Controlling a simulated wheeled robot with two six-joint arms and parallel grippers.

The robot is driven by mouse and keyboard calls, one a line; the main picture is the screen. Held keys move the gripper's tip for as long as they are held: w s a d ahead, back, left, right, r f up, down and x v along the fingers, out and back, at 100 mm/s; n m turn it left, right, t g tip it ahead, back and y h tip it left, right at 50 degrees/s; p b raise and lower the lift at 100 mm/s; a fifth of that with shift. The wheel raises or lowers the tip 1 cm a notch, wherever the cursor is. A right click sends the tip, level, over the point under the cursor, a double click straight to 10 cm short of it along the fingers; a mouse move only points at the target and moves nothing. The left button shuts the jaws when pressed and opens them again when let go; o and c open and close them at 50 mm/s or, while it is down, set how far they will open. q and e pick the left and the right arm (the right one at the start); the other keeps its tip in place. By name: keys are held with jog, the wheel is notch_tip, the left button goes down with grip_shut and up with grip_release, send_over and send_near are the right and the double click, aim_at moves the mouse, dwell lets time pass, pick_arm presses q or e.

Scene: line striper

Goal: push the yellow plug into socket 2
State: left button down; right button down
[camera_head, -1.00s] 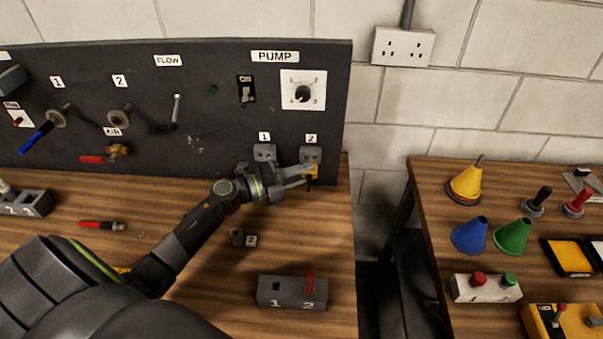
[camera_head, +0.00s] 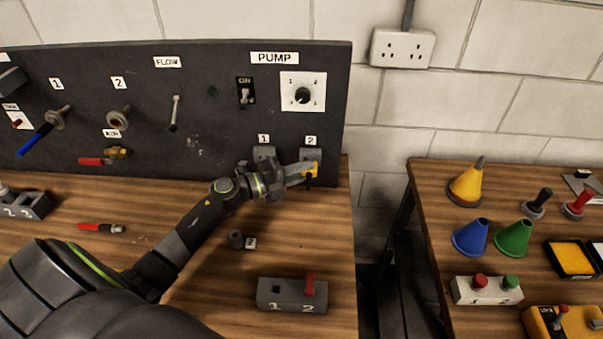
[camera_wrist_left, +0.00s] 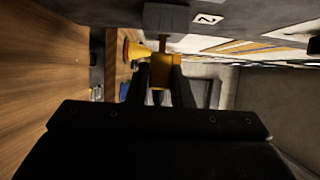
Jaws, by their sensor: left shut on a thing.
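The yellow plug (camera_head: 310,168) is between the fingers of my left gripper (camera_head: 306,174), just in front of socket 2 (camera_head: 311,154) at the lower right of the dark panel. In the left wrist view the plug (camera_wrist_left: 158,73) sits between the fingertips (camera_wrist_left: 160,88), and a thin prong runs from it up to the grey block of socket 2 (camera_wrist_left: 168,18). A gap shows between plug body and socket; how deep the prong sits is hidden. My right gripper is out of view.
Socket 1 (camera_head: 265,152) is just left of socket 2, partly behind my gripper. On the bench are a grey two-slot block (camera_head: 292,296), a small dark knob piece (camera_head: 236,239) and a red-handled tool (camera_head: 96,227). A second table (camera_head: 440,185) with cones stands right, across a gap.

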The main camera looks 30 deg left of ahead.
pick_arm(q)
jog(key=shift+w+a, duration=0.35)
jog(key=shift+w, duration=0.3)
dwell(0.6)
jog(key=shift+w+r+b, duration=0.1)
jog(key=shift+b, duration=0.2)
jog(key=c, duration=0.9)
grip_release()
jog(key=shift+w, duration=0.1)
jog(key=shift+a, duration=0.1)
